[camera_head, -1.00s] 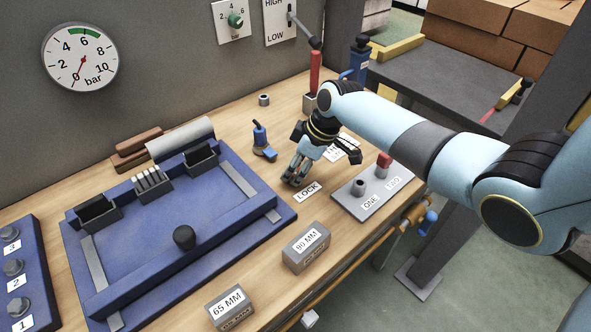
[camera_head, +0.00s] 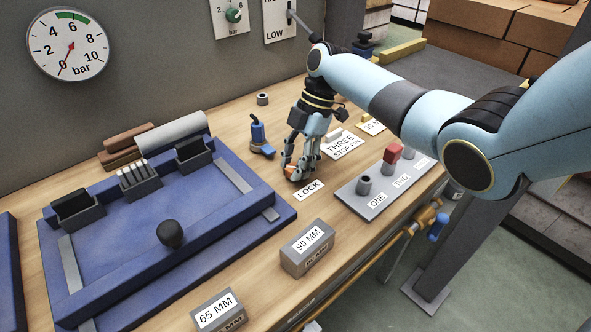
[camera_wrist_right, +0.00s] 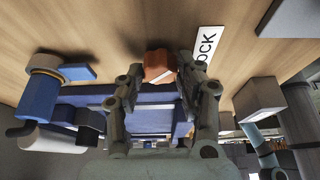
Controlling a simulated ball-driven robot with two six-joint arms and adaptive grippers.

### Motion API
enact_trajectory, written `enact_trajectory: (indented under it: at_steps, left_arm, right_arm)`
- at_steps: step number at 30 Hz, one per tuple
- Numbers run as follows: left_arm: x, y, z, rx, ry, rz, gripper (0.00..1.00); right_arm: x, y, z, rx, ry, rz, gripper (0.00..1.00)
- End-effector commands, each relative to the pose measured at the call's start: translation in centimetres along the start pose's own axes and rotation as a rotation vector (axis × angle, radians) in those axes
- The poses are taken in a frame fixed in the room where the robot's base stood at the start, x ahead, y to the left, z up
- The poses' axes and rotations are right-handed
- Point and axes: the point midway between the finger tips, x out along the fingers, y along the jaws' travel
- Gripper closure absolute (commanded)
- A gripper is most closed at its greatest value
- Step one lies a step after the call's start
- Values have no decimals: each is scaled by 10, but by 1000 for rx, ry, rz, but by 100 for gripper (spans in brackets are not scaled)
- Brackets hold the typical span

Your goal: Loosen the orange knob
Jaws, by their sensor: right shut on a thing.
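The orange knob (camera_wrist_right: 158,64) sits on the wooden bench beside the LOCK label (camera_wrist_right: 207,52). In the right wrist view it lies between the two fingers of my right gripper (camera_wrist_right: 158,78). In the head view only a bit of orange (camera_head: 296,174) shows among the fingers, just behind the LOCK label (camera_head: 308,189). My right gripper (camera_head: 298,168) points down and is shut on the knob. The knob's base and lower part are mostly hidden. My left gripper is in neither view.
A blue clamp-like tool (camera_head: 260,140) stands close to the left. A grey plate (camera_head: 352,202) with posts and a red block (camera_head: 393,152) lies to the right. The blue tray (camera_head: 60,300) fills the left, and a 90 MM block (camera_head: 308,262) stands in front.

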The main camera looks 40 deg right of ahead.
Motion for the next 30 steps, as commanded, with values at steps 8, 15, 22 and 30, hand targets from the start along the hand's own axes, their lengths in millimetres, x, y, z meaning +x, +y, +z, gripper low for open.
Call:
enact_trajectory:
  at_steps: [8,15,22,30]
  left_arm:
    - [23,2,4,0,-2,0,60]
    - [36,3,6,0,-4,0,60]
    - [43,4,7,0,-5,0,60]
    - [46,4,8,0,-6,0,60]
  right_arm:
    - [3,2,0,-241,0,-99,97]
    - [3,3,0,-435,0,-179,97]
    - [2,3,-1,-578,1,-239,97]
    - [2,3,-1,-669,0,-277,97]
